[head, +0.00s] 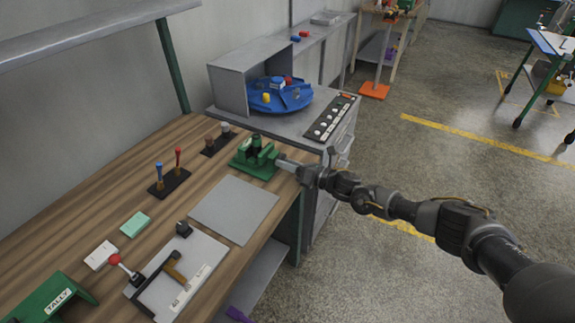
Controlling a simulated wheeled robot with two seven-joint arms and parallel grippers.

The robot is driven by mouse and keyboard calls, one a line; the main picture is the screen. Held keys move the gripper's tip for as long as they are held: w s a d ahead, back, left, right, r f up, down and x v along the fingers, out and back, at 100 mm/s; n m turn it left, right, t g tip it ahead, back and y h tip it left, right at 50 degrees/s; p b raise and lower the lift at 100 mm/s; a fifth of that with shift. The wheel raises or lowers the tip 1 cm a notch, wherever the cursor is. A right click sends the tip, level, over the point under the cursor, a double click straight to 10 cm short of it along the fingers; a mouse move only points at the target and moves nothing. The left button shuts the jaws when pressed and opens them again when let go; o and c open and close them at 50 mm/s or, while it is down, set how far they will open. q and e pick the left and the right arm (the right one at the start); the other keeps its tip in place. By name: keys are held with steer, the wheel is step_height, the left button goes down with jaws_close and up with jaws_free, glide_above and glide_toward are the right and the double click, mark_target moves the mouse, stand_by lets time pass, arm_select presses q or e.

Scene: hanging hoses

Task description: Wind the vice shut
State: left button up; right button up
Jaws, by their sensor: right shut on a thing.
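The green vice (256,156) stands on the wooden bench near its far right corner. A dark upright part shows at its jaws; whether the jaws are apart is too small to tell. My right gripper (284,161) reaches in from the right and meets the vice at its front, right-hand side, by the bench edge. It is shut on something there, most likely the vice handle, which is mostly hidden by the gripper. My left gripper is not in view.
A grey plate (234,209) lies in front of the vice. Lever blocks (169,182) stand to the left. A blue round tray (280,95) sits on the grey cabinet behind. A tool board (177,277) and a green tally box (55,299) lie nearer. Open floor lies right.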

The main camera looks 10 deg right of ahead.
steer(key=shift+d+r, duration=0.1)
stand_by(0.3)
steer(key=o, duration=1)
steer(key=b+v, duration=0.1)
steer(key=v, duration=0.9)
steer(key=shift+s+d+b, duration=0.2)
steer(key=shift+d+b, duration=0.1)
steer(key=shift+b, duration=0.1)
